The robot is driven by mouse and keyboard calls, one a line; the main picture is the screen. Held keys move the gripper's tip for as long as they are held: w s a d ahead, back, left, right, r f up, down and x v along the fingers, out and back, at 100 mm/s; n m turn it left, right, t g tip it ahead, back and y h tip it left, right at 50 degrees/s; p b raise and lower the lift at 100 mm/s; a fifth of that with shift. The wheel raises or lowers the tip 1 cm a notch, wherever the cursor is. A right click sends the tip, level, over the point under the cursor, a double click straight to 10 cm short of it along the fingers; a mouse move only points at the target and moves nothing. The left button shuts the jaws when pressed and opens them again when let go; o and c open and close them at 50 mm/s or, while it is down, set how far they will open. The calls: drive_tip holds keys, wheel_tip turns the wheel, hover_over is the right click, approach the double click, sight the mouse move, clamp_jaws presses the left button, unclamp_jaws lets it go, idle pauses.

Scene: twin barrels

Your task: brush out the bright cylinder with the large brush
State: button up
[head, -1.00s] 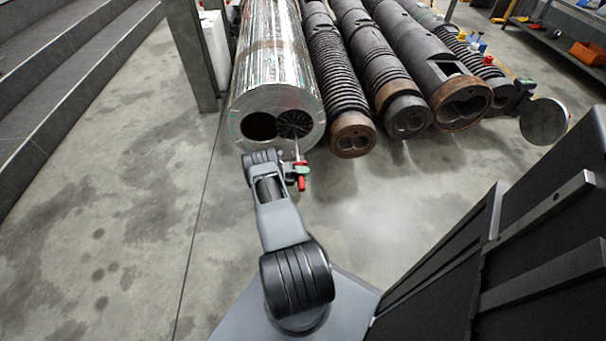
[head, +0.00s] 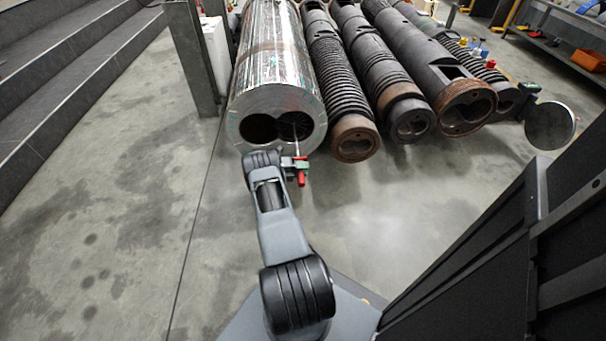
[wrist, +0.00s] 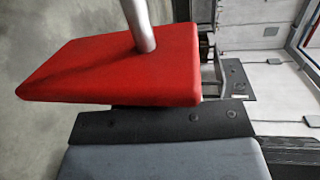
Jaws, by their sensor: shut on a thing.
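The bright cylinder (head: 275,75) is a shiny silver twin-bore barrel lying lengthwise, its end face toward me. Its left bore (head: 258,128) is dark and empty. The large brush has dark round bristles (head: 294,124) at the mouth of the right bore, and its thin rod comes out toward me. My gripper (head: 297,164) is just in front of and below the barrel's end face, shut on the brush's red handle (head: 301,178). In the wrist view the red handle block (wrist: 125,62) fills the upper left, with a grey rod rising from it. How deep the bristles sit is hard to tell.
Several dark ribbed barrels with rusty ends (head: 355,138) lie right of the bright cylinder. A grey post (head: 190,60) and steps (head: 70,70) stand at left. A round disc (head: 550,126) is at right. The front floor is open.

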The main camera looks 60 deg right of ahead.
drive_tip(key=shift+w+d+r, duration=0.1)
idle(0.3)
drive_tip(key=shift+w+d+b, duration=0.1)
drive_tip(key=shift+b, duration=0.25)
drive_tip(key=shift+w+d+f+b, duration=0.15)
drive_tip(key=shift+d+f+b, duration=0.1)
drive_tip(key=shift+b, duration=0.3)
drive_tip(key=w+d+b, duration=0.1)
drive_tip(key=d+b, duration=0.1)
drive_tip(key=b, duration=0.3)
drive_tip(key=shift+w+d, duration=0.15)
drive_tip(key=shift+w, duration=0.25)
drive_tip(key=shift+r+b, duration=0.2)
drive_tip(key=shift+b, duration=0.1)
drive_tip(key=shift+w+d+f, duration=0.1)
drive_tip(key=shift+w+d, duration=0.05)
